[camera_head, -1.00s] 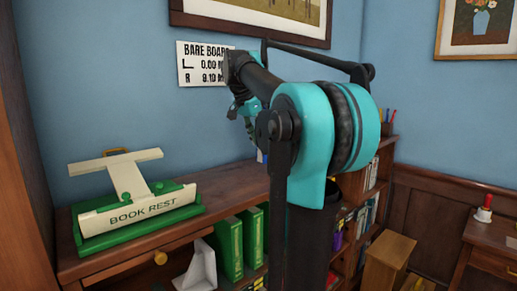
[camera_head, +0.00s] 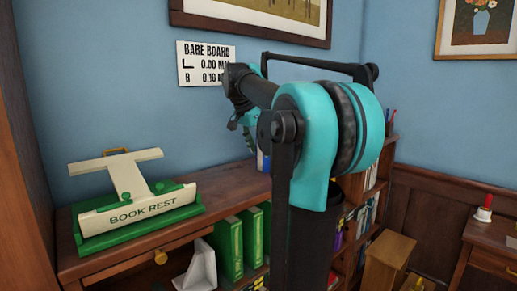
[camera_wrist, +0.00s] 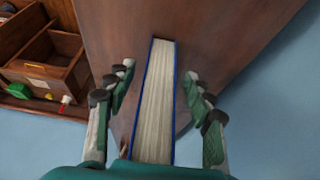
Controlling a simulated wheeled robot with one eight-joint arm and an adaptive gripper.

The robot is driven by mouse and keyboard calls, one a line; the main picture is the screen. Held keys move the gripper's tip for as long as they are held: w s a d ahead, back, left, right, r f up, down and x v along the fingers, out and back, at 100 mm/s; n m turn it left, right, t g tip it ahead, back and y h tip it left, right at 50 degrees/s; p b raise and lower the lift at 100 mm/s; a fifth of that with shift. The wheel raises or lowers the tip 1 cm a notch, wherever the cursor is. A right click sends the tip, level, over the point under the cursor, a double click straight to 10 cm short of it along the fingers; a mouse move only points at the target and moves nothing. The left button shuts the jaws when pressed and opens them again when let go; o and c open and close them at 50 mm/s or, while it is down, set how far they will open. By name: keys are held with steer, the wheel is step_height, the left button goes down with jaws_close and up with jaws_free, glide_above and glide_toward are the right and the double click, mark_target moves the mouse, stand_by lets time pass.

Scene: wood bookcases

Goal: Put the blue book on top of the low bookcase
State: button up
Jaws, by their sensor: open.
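The blue book (camera_wrist: 176,100) is between my fingers in the wrist view, with its pale page edges facing the camera and thin blue cover edges along the sides. My gripper (camera_wrist: 157,82) is open, with a gap between the fingers and the book on both sides. A small blue and white part of what looks like the book (camera_head: 263,160) shows behind my arm in the head view, on the wooden top of the low bookcase (camera_head: 235,188). My arm hides most of that spot, and the fingers are hard to make out there.
A green and cream book rest (camera_head: 135,208) stands on the left of the bookcase top. Green binders (camera_head: 230,247) and a white bookend (camera_head: 200,268) are on the shelf below. A sign (camera_head: 205,64) hangs on the wall behind. Bare top lies between rest and arm.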

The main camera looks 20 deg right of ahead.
steer(key=shift+r, duration=0.1)
steer(key=v, duration=1.2)
